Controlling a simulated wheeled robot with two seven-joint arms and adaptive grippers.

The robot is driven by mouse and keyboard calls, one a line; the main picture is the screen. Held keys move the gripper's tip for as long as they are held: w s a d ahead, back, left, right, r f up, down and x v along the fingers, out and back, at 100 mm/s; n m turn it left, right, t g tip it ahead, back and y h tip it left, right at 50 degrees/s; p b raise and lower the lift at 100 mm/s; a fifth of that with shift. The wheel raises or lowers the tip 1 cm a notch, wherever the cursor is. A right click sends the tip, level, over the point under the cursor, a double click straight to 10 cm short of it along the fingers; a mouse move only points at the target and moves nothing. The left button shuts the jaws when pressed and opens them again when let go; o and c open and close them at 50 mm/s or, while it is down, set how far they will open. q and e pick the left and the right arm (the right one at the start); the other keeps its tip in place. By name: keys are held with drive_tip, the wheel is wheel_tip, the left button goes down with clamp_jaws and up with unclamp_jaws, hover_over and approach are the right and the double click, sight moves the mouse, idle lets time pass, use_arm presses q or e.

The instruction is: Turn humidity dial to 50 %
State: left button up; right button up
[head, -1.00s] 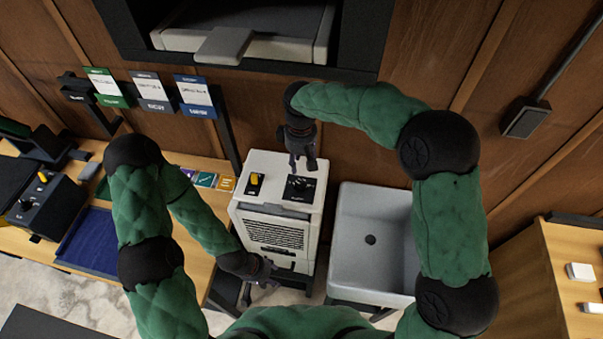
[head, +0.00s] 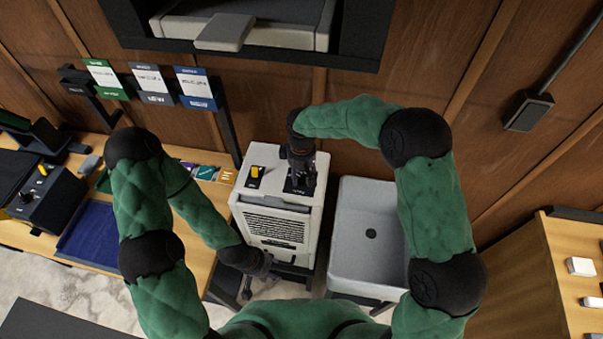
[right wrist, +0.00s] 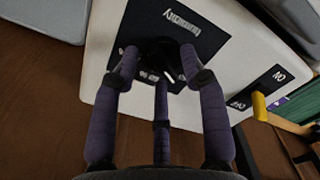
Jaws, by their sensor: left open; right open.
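The humidity dial (right wrist: 160,55) is a black knob on a black plate labelled "Humidity" (right wrist: 196,22), on top of a white dehumidifier-like box (head: 272,222). My right gripper (right wrist: 163,65) is open, pointing down over the dial, its fingers spread around it. Whether they touch the knob cannot be told. In the head view the right gripper (head: 300,182) hides most of the dial. The scale marks are partly covered by the fingers, so the setting cannot be read. My left gripper (head: 254,282) is open and empty, low in front of the box.
A yellow switch (head: 255,172) on a black plate marked "ON" sits left of the dial. A grey sink (head: 366,240) stands right of the box. A wooden bench (head: 200,222) is at left. A dark framed recess (head: 240,50) is above.

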clamp_jaws()
drive_tip(key=shift+m, duration=0.3)
drive_tip(key=m+b, duration=0.2)
drive_tip(key=m, duration=0.2)
drive_tip(key=shift+s+f+m, duration=0.1)
drive_tip(key=shift+m, duration=0.2)
drive_tip(key=m+b, duration=0.1)
drive_tip(key=m, duration=0.2)
drive_tip(key=shift+m, duration=0.3)
drive_tip(key=shift+s+m+b, duration=0.1)
drive_tip(key=shift+m+b, duration=0.5)
drive_tip(key=shift+m, duration=0.9)
